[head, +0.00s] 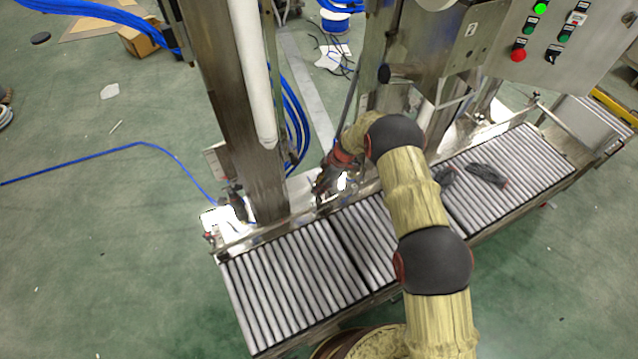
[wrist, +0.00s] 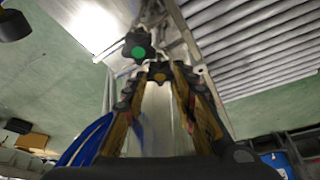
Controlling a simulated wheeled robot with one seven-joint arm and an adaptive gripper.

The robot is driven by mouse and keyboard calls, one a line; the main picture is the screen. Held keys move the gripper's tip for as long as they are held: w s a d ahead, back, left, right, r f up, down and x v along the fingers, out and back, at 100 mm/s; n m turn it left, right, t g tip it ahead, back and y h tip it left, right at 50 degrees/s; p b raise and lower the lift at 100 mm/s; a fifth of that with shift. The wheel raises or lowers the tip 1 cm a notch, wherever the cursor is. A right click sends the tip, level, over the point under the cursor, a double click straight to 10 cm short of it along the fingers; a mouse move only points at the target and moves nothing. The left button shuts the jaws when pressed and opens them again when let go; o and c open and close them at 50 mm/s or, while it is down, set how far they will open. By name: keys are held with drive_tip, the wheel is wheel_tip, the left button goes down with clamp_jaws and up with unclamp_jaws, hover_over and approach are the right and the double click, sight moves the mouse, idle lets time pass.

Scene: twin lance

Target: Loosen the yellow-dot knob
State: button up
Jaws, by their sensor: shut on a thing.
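The yellow-dot knob (wrist: 160,72) is dark with an orange-yellow dot on its face. It sits between the fingertips of my gripper (wrist: 160,80) in the wrist view, and the fingers are shut on it from both sides. In the head view my gripper (head: 322,187) reaches down to the back edge of the roller conveyor, where the arm and fingers hide the knob. A second dark knob with a green dot (wrist: 138,52) sits just beyond and to the left of the held knob in the wrist view, on the same metal rail.
The roller conveyor (head: 290,275) runs along the front, with dark gloves (head: 487,175) lying on it. A steel column (head: 240,110) stands left of my gripper. Blue hoses (head: 292,120) hang behind it. A control panel (head: 575,40) is at upper right.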

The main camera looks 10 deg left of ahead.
drive_tip(key=n+g+p, duration=0.1)
drive_tip(key=n, duration=0.1)
drive_tip(key=shift+w+n, duration=0.15)
drive_tip(key=shift+n, duration=0.15)
drive_tip(key=shift+n+g, duration=0.3)
drive_tip(key=shift+n, duration=0.6)
drive_tip(key=shift+a+f+n+g+h+b, duration=0.15)
drive_tip(key=shift+n+g+h+b, duration=0.4)
drive_tip(key=shift+n, duration=0.65)
drive_tip(key=shift+n+h+b, duration=0.35)
drive_tip(key=shift+n+b, duration=0.4)
drive_tip(key=shift+n, duration=0.35)
drive_tip(key=shift+w, duration=0.1)
drive_tip(key=o, duration=1)
drive_tip(key=shift+o, duration=0.6)
